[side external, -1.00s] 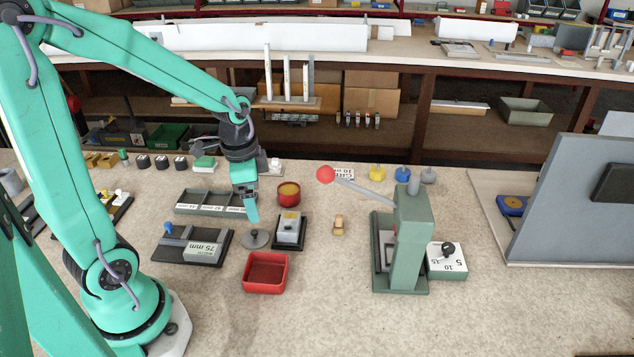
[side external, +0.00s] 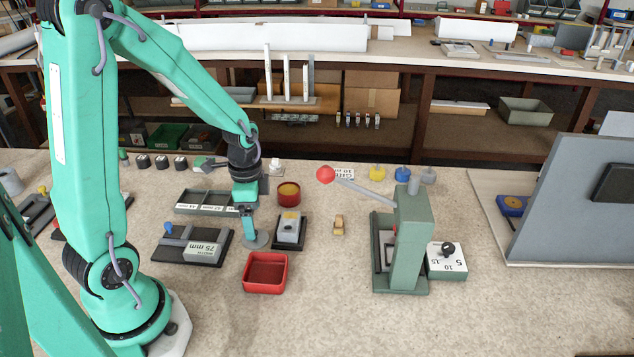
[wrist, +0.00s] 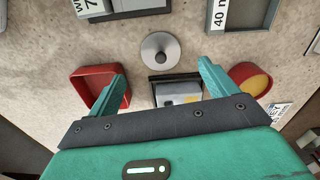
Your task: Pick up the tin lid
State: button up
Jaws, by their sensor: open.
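The tin lid is a grey disc with a small knob (side external: 262,242). It lies flat on the bench, partly hidden behind my gripper in the side view. In the wrist view the lid (wrist: 153,44) shows whole, just beyond the gap between my fingertips. My gripper (side external: 248,237) points down at the lid from close by; I cannot tell whether it touches. In the wrist view my gripper (wrist: 161,69) has its fingers apart with nothing held between them. A round red tin (side external: 289,199) with yellow contents stands behind and right of the lid.
A square red tray (side external: 265,286) lies in front of the lid. A dark block stand (side external: 290,246) is close on its right. A 75 mm fixture (side external: 165,257) is on the left, a compartment tray (side external: 190,207) behind. A green lever press (side external: 413,240) stands farther right.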

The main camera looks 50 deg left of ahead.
aim_at(262, 238)
jog(key=shift+f, duration=0.15)
jog(key=shift+f, duration=2.5)
jog(key=c, duration=1.1)
